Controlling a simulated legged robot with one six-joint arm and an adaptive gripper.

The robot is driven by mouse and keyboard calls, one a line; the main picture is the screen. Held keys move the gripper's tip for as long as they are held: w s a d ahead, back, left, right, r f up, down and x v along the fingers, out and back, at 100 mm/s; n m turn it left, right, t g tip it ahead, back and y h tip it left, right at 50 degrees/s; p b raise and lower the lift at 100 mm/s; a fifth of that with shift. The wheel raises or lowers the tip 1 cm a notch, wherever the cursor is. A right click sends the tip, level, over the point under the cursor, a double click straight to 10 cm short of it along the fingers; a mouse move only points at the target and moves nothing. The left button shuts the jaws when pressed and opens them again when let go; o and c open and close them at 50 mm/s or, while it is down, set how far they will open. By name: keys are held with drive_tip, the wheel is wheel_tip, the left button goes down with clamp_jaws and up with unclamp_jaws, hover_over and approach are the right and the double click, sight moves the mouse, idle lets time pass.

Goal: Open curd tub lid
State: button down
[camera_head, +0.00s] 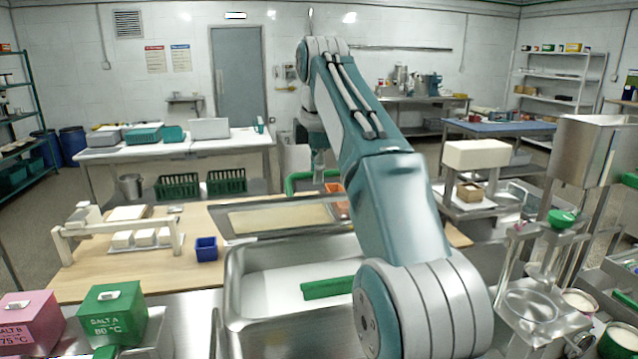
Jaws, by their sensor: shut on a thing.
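The steel curd tub (234,300) stands in the front middle, with white contents and a green bar (327,288) visible inside. A framed, see-through lid panel (275,217) is at the tub's far side, leaving the front of the tub uncovered. A green handle-like bar (300,181) shows just beyond the panel's far edge. My gripper (319,172) points down at this green bar and is shut on it. My arm hides the right part of the panel and tub, and the fingertips are small in view.
A wooden worktop (185,262) left of the tub bears a blue bin (206,249) and a white press frame (115,232). Pink (28,320) and green (112,312) salt boxes stand at front left. A steel hopper (590,150) and a stand (535,305) crowd the right.

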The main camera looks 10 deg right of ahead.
drive_tip(key=shift+w+r, duration=0.2)
drive_tip(key=shift+w, duration=0.65)
drive_tip(key=c, duration=0.6)
unclamp_jaws()
drive_tip(key=shift+w, duration=0.2)
drive_tip(key=shift+c, duration=0.2)
drive_tip(key=shift+r, duration=0.1)
drive_tip(key=shift+s+r, duration=0.1)
drive_tip(key=shift+s, duration=0.05)
drive_tip(key=shift+s, duration=0.2)
